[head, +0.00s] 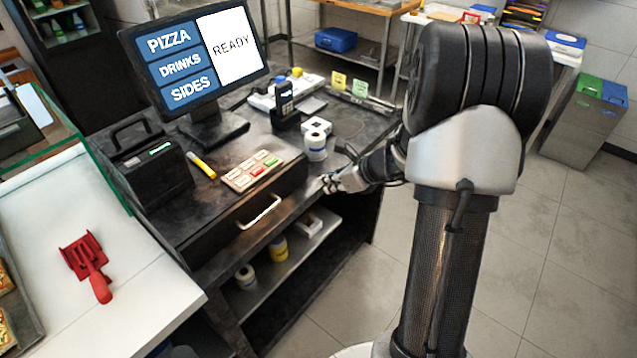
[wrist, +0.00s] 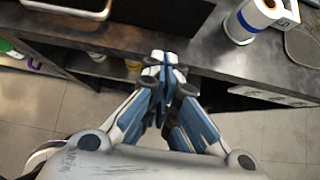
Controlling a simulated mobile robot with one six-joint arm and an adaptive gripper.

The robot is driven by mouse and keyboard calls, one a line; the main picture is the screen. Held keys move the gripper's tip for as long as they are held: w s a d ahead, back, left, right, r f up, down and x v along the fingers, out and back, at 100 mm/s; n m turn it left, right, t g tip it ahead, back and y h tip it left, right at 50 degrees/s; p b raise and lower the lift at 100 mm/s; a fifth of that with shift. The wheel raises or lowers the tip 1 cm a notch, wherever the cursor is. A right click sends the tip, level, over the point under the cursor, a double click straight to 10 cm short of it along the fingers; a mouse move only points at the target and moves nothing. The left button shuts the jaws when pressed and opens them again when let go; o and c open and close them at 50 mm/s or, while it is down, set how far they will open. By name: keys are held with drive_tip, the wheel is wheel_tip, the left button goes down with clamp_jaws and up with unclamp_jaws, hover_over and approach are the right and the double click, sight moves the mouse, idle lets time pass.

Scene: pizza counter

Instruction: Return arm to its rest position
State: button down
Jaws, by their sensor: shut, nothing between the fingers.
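My gripper (head: 332,182) is at the front edge of the dark counter (head: 345,125) in the head view, below and right of a white paper roll. My arm reaches to it from the right. In the wrist view my gripper (wrist: 164,72) points at the counter's front edge, with its fingers together and nothing between them. The gap between the fingertips and the counter is hard to judge.
A paper roll (head: 316,146), a keypad (head: 250,170) and a screen (head: 192,55) stand on the counter. A drawer handle (head: 260,212) juts out below. A red scoop (head: 88,265) lies on the white counter at left. Open tiled floor (head: 565,250) lies at right.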

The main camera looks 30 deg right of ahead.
drive_tip(key=v, duration=0.2)
drive_tip(key=shift+s+d+r, duration=0.1)
drive_tip(key=shift+s+r, duration=0.1)
drive_tip(key=shift+s, duration=0.05)
drive_tip(key=s+a+r+n+g, duration=0.1)
drive_tip(key=s+a+r+n, duration=0.3)
drive_tip(key=a, duration=0.3)
drive_tip(key=s+a+r+n+g+y, duration=0.1)
drive_tip(key=s+a+r+n, duration=0.25)
drive_tip(key=a+n, duration=0.3)
drive_tip(key=s+a+r+n+g, duration=0.1)
drive_tip(key=s+a+r+n, duration=0.1)
drive_tip(key=a+r+n, duration=0.3)
drive_tip(key=s+a+r+n+h, duration=0.1)
drive_tip(key=s+n+h, duration=0.1)
drive_tip(key=s+n, duration=0.6)
drive_tip(key=s+a+n+h, duration=0.1)
drive_tip(key=s+n+h, duration=0.1)
drive_tip(key=s+n, duration=0.6)
drive_tip(key=shift+a+r+g, duration=0.3)
drive_tip(key=shift+r+g, duration=0.1)
drive_tip(key=shift+s+n, duration=0.1)
drive_tip(key=shift+n, duration=0.15)
